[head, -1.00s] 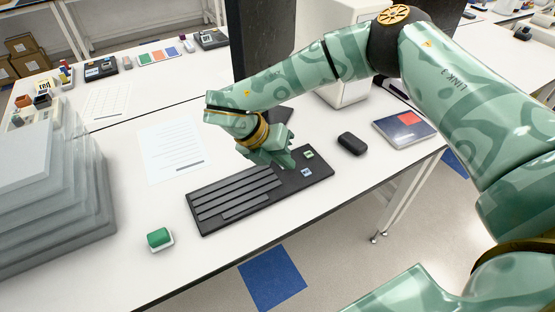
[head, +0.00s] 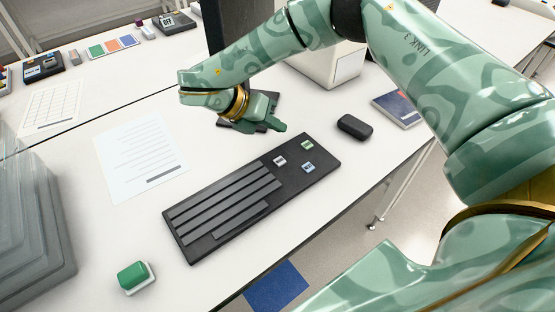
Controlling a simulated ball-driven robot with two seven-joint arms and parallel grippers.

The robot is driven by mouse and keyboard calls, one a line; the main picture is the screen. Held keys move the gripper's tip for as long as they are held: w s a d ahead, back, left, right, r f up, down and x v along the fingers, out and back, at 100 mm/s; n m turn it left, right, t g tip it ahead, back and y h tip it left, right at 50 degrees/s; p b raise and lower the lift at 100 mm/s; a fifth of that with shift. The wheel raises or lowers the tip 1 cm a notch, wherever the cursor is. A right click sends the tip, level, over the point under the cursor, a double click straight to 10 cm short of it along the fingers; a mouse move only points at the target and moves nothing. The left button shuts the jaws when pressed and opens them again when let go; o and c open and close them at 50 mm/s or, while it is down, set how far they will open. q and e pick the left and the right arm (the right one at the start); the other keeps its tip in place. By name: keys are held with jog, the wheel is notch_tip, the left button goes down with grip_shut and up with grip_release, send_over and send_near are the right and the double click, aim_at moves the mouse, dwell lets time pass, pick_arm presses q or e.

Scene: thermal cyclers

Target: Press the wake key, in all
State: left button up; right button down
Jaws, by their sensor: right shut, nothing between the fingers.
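A dark keyboard (head: 225,205) lies on the white desk, with rows of long dark keys on its left part. On its right part are three separate keys: a white one (head: 280,161), a green one (head: 307,145) and a blue one (head: 309,168). Their markings are too small to read. My right gripper (head: 278,126) is shut and empty, above the desk just beyond the keyboard's far edge, apart from the keys. My left gripper is not in view.
A green block on a white base (head: 133,277) stands at the front left. A printed sheet (head: 140,160) lies left of the keyboard. A black mouse (head: 354,127) and a dark booklet (head: 398,108) lie to the right. A grey stepped stack (head: 35,230) fills the left edge.

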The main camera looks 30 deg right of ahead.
jog(key=shift+s, duration=0.1)
jog(key=b, duration=0.6)
send_over(275, 162)
notch_tip(275, 162, down, 7)
jog(key=shift+d+r, duration=0.1)
jog(key=shift+r, duration=0.1)
jog(key=shift+f+b, duration=0.45)
jog(key=shift+f, duration=0.6)
jog(key=shift+f, duration=0.2)
dwell(0.6)
jog(key=shift+f, duration=0.25)
